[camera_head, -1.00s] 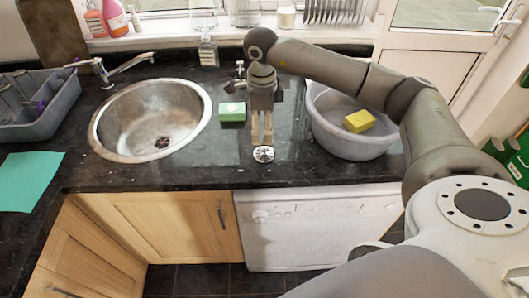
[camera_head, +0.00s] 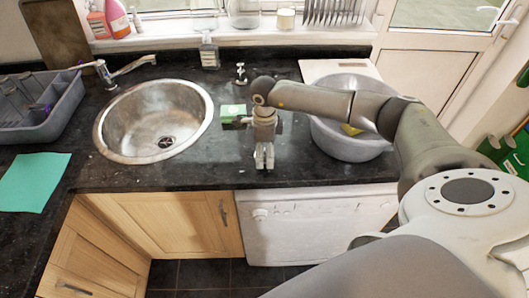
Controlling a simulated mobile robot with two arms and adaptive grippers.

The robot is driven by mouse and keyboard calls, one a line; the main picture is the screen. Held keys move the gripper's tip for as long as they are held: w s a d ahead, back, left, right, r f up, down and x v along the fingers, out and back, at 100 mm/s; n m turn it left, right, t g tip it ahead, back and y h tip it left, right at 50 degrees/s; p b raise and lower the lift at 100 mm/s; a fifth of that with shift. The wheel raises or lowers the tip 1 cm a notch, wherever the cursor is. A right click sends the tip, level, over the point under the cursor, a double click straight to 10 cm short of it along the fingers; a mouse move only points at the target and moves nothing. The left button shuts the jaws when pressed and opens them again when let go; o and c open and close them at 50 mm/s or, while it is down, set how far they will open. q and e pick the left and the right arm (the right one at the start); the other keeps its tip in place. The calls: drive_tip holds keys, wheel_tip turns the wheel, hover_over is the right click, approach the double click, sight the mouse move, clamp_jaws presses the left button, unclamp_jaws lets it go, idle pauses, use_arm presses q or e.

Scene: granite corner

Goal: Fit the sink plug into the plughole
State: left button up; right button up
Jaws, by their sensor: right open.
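The round steel sink (camera_head: 125,118) is set into the dark counter at the left. Its plughole (camera_head: 166,142) shows as a dark round drain in the bowl, with nothing over it. My right gripper (camera_head: 264,163) points down close to the counter near its front edge, right of the sink. Its fingers are open with a narrow gap. The sink plug does not show clearly now; the gripper fingers cover the spot where a small round metal piece lay earlier. I cannot tell whether the fingers touch it. My left gripper is not in view.
A grey basin (camera_head: 345,148) with a mostly hidden yellow sponge (camera_head: 350,130) stands right of my gripper. A green sponge (camera_head: 232,112) lies between sink and gripper. A tap (camera_head: 125,68) stands behind the sink. A grey dish rack (camera_head: 40,108) is at far left.

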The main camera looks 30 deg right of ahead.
drive_tip(key=shift+s+a, duration=0.1)
drive_tip(key=shift+s, duration=0.1)
drive_tip(key=c, duration=1.7)
clamp_jaws()
drive_tip(key=shift+w+r+b, duration=0.1)
drive_tip(key=shift+r+b, duration=0.2)
drive_tip(key=shift+b, duration=0.2)
wheel_tip(320, 180, up, 2)
drive_tip(key=shift+r+b, duration=0.15)
drive_tip(key=shift+b, duration=0.65)
drive_tip(key=s+a+r+b, duration=0.5)
drive_tip(key=s+a+r, duration=0.2)
drive_tip(key=s+r, duration=0.3)
drive_tip(key=shift+s+a, duration=0.35)
drive_tip(key=shift+s, duration=0.4)
